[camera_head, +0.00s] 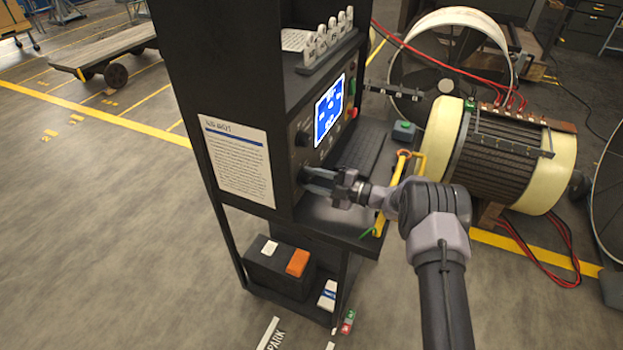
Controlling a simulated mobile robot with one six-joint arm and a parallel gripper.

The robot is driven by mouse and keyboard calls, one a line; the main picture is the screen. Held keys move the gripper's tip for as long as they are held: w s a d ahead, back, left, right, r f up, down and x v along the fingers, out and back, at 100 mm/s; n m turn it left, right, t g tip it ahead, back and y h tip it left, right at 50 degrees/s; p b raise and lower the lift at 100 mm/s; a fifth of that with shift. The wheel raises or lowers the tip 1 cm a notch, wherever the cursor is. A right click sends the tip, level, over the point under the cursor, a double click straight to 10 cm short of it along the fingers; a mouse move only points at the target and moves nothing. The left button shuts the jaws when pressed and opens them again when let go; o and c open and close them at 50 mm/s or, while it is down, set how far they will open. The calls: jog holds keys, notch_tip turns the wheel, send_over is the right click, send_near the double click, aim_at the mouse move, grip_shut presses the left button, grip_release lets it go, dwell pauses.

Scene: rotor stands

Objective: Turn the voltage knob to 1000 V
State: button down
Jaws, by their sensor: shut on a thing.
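A dark test cabinet (183,75) stands in the middle of the camera_head view, with a control panel on its right-hand face. Dark round knobs sit on the panel left of the screen, including an upper knob (302,137) that is clear of my arm. My gripper (309,178) reaches in from the right and is shut on a lower dark knob (302,176) near the panel's bottom edge. The fingers hide part of this knob. Its pointer and scale markings are too small to read, so I cannot tell its setting.
A lit blue screen (328,109) and red button (352,113) are above my gripper. A shelf with a dark keyboard (357,150) lies beside it. A large motor stator (500,160) is at the right.

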aim_at(299, 167)
jog(key=shift+f+m, duration=0.1)
jog(key=shift+m, duration=0.9)
jog(key=c, duration=1)
grip_release()
jog(key=shift+o, duration=0.2)
jog(key=r+p, duration=0.2)
jog(key=r, duration=0.2)
jog(key=shift+s, duration=0.2)
jog(key=s+d+r+p, duration=0.1)
jog(key=s+d+p, duration=0.3)
jog(key=s, duration=1.1)
jog(key=shift+d, duration=0.2)
